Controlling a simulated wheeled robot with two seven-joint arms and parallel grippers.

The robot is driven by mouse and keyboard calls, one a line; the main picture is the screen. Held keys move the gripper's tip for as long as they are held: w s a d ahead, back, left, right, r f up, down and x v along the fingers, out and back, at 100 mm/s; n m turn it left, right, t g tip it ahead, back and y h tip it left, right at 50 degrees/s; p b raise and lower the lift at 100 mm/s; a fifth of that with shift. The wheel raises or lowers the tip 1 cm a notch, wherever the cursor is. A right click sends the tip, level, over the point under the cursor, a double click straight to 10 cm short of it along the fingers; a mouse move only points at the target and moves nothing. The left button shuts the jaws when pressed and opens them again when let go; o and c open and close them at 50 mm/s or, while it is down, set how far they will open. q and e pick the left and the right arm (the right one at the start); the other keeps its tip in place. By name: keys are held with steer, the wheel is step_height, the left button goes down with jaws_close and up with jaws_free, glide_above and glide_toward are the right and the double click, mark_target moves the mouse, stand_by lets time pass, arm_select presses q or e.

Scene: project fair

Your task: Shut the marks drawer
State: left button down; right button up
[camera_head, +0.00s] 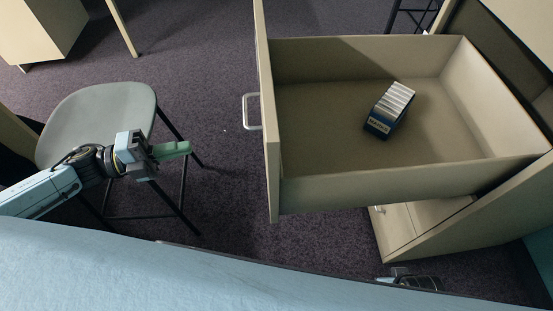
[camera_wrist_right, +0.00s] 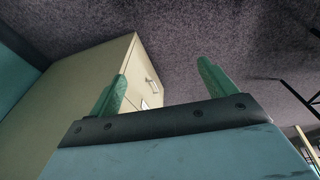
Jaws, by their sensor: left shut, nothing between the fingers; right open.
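The marks drawer (camera_head: 350,188) is pulled far out of its beige cabinet (camera_head: 440,235) in the head view. Its front panel (camera_head: 265,110) faces left and carries a metal handle (camera_head: 251,111). A small dark box of light cards with a label (camera_head: 377,125) stands inside it. My left gripper (camera_head: 188,148) is shut and empty, left of the handle and apart from it. My right gripper (camera_wrist_right: 160,88) is open in the right wrist view, with nothing between its green fingers. A beige cabinet with a handle (camera_wrist_right: 150,86) shows beyond it. In the head view part of my right arm shows low down.
A grey chair (camera_head: 95,115) with dark legs stands behind my left gripper. A beige desk or cabinet (camera_head: 45,30) is at the top left. Carpeted floor (camera_head: 215,75) lies clear between the chair and the drawer front. Dark stool legs (camera_head: 410,14) show at the top right.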

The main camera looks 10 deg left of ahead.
arm_select(q)
steer(key=w+d+m+g+b, duration=0.1)
steer(key=d, duration=0.6)
steer(key=w+d+r+m+g+h+b, duration=0.1)
steer(key=d, duration=0.7)
steer(key=shift+r+m, duration=0.25)
steer(key=shift+m, duration=0.05)
arm_select(e)
step_height(320, 180, up, 6)
steer(key=w+a, duration=0.1)
steer(key=a, duration=0.1)
steer(key=shift+w+f, duration=0.15)
steer(key=shift+w, duration=0.1)
steer(key=shift+a, duration=0.1)
